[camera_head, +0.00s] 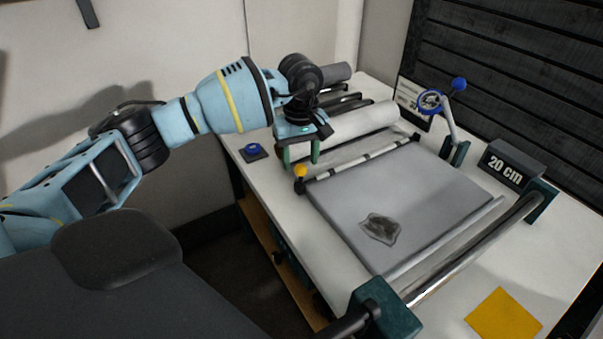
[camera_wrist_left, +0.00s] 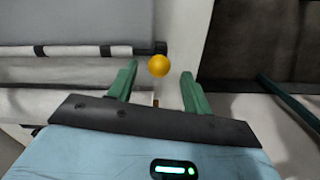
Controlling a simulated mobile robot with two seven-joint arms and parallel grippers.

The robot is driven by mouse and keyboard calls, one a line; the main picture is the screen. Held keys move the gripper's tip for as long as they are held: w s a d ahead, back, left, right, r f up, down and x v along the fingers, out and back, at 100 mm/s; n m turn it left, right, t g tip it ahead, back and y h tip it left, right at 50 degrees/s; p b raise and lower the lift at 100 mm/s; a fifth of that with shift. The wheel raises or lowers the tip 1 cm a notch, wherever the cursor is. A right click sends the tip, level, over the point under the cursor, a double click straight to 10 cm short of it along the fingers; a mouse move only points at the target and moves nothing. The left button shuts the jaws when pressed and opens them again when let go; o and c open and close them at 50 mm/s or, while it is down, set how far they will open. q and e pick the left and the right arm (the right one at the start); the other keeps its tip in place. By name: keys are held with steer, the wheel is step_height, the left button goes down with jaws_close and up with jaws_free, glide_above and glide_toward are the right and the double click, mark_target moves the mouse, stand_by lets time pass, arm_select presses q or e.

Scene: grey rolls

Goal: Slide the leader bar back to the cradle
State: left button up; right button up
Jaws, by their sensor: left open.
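The leader bar (camera_head: 365,159) is a pale bar with black bands along the far edge of a flat grey sheet (camera_head: 440,200). A yellow knob (camera_head: 300,170) stands at its left end. My left gripper (camera_head: 300,158) is open, its green fingers pointing down close to the knob. In the left wrist view the knob (camera_wrist_left: 159,65) shows between the fingertips of my gripper (camera_wrist_left: 160,78), with gaps on both sides. The bar (camera_wrist_left: 70,50) runs off left there. I cannot clearly make out which part is the cradle. My right gripper is out of view.
A white roll (camera_head: 365,123) and darker rolls lie behind the bar. A dark crumpled patch (camera_head: 380,228) is on the sheet. A metal roller (camera_head: 470,250), a blue-handled lever (camera_head: 448,115) and a "20 CM" block (camera_head: 510,165) stand around it. A yellow square (camera_head: 503,315) lies front right.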

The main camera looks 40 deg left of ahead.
mark_target(301, 175)
arm_select(q)
step_height(301, 175, down, 6)
steer(key=shift+r, duration=0.1)
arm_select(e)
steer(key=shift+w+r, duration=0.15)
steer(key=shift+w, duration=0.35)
